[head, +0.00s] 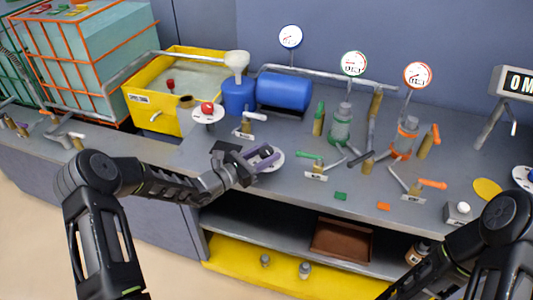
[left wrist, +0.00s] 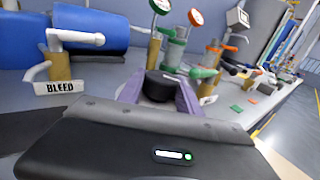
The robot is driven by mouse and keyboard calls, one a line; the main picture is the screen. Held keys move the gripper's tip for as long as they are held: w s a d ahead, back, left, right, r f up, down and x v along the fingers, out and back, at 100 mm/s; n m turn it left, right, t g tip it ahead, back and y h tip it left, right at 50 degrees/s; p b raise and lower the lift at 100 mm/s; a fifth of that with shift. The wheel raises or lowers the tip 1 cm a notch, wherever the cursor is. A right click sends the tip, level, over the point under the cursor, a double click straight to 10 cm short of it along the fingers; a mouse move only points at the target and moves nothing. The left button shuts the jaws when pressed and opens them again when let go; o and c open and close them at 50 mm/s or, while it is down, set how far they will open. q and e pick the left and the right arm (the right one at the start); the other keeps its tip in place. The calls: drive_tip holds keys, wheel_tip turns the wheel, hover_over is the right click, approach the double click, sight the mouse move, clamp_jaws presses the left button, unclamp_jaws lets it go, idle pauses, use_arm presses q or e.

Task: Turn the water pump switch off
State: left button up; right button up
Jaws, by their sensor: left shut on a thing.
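A black rotary switch knob (left wrist: 160,87) sits between the purple fingers of my left gripper (left wrist: 158,98) in the left wrist view. In the head view my left gripper (head: 264,153) is at a white round plate (head: 276,160) on the grey bench, shut on the knob there. The fingers hide most of the knob and plate, so I cannot read a label or the knob's setting. Another white round plate with a red knob (head: 207,108) stands behind and to the left. My right arm enters at the lower right; its gripper is outside the view.
A BLEED valve with a white handle (left wrist: 75,38) stands close to the left gripper. A green-handled valve (head: 311,158) is to its right. Blue tank (head: 284,91), yellow bin (head: 145,105) and gauges are behind. Green and orange tags lie near the front edge.

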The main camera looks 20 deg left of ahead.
sight(261, 157)
use_arm(q)
drive_tip(key=o, duration=1.4)
drive_tip(key=shift+c, duration=0.2)
drive_tip(key=shift+s+a, duration=0.1)
drive_tip(key=b+v, duration=0.1)
drive_tip(key=v, duration=0.6)
drive_tip(key=shift+s+a, duration=0.15)
drive_tip(key=shift+s, duration=0.1)
